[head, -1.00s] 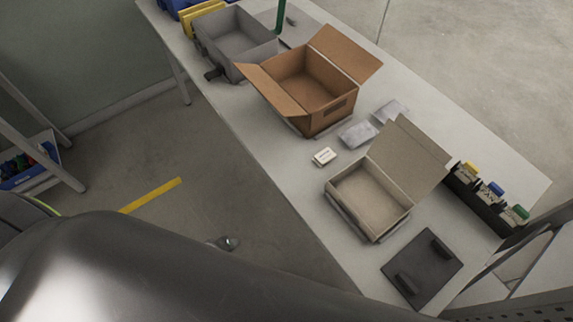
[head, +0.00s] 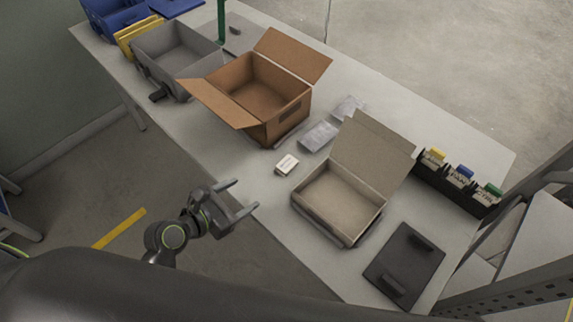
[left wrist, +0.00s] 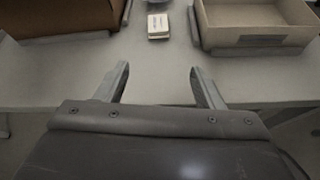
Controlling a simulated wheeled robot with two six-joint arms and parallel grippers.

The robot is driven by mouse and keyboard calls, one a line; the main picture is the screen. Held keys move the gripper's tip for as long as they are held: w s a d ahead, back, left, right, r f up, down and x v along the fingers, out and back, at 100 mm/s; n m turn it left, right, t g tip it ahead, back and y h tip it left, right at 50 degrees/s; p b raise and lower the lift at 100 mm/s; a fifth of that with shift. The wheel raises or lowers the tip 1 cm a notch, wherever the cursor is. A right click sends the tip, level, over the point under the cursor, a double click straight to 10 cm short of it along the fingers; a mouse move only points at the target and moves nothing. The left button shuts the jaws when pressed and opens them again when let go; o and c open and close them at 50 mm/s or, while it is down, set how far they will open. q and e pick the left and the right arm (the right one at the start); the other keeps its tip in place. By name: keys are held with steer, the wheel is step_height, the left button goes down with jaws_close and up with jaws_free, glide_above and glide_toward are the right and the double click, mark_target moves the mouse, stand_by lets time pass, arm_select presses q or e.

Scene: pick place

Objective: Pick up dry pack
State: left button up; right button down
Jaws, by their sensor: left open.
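A small white pack with dark print (head: 287,164), which looks like the dry pack, lies on the table between the brown carton and the smaller open box. It also shows at the top middle of the left wrist view (left wrist: 158,26). My left gripper (head: 246,194) is open and empty, off the table's near edge, with its fingers pointing toward the table. In the left wrist view the two fingers (left wrist: 160,68) are spread apart, with the pack beyond them and between their lines. The right gripper is not in view.
An open brown carton (head: 288,116) and a smaller open box (head: 338,232) flank the pack. Two silvery flat bags (head: 319,136) lie behind it. A grey bin (head: 151,73) stands far left; a dark tray (head: 404,266) and a black holder (head: 442,187) are at right.

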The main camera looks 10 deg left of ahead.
arm_select(q)
steer(key=shift+w+d+r+n, duration=0.15)
steer(key=shift+w+r+n, duration=0.2)
steer(key=shift+n, duration=0.55)
steer(key=shift+w+d+f+t, duration=0.15)
steer(key=shift+w+f+t, duration=0.05)
steer(key=shift+w+t, duration=0.15)
glide_toward(290, 161)
steer(key=x, duration=0.3)
steer(key=shift+f, duration=0.35)
steer(key=shift+r+x, duration=0.15)
steer(key=shift+x, duration=1.15)
steer(key=shift+r+x, duration=0.1)
steer(key=shift+x, duration=1.25)
steer(key=shift+w, duration=0.15)
steer(key=shift+c, duration=0.3)
steer(key=c, duration=1)
